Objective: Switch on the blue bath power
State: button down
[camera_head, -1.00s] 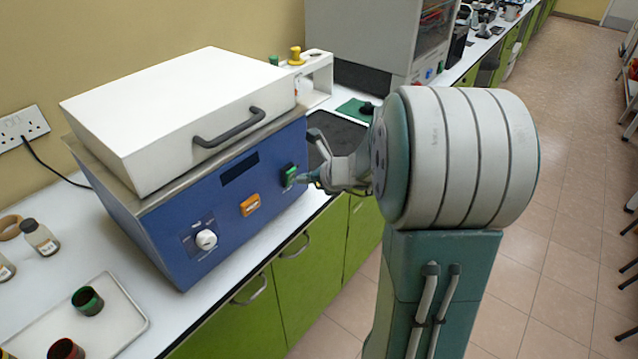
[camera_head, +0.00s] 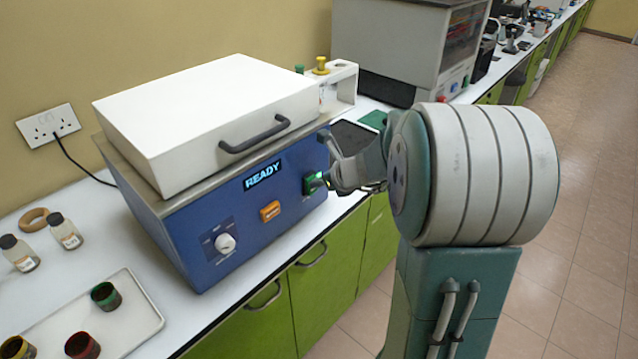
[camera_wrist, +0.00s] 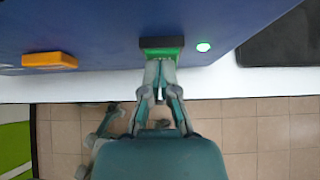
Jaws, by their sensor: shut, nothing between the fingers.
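The blue bath (camera_head: 215,235) stands on the white bench with its white lid (camera_head: 205,115) closed. Its display (camera_head: 262,176) reads READY. The green power switch (camera_head: 312,182) is on the right of the front panel, and it also shows in the wrist view (camera_wrist: 162,54). A small lamp (camera_wrist: 203,46) beside the switch glows pale green. My gripper (camera_wrist: 162,72) is shut and empty, with its fingertips at the switch, seemingly touching it. In the head view my gripper (camera_head: 326,178) partly covers the switch's right side.
An orange button (camera_head: 270,211) and a white knob (camera_head: 225,243) sit left of the switch. A tray (camera_head: 135,335) with cups and several bottles stand at the left. A dark mat (camera_head: 355,138) lies right of the bath, below a white rack (camera_head: 345,82).

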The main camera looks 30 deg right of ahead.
jog(key=shift+r, duration=0.15)
jog(key=shift+r, duration=0.65)
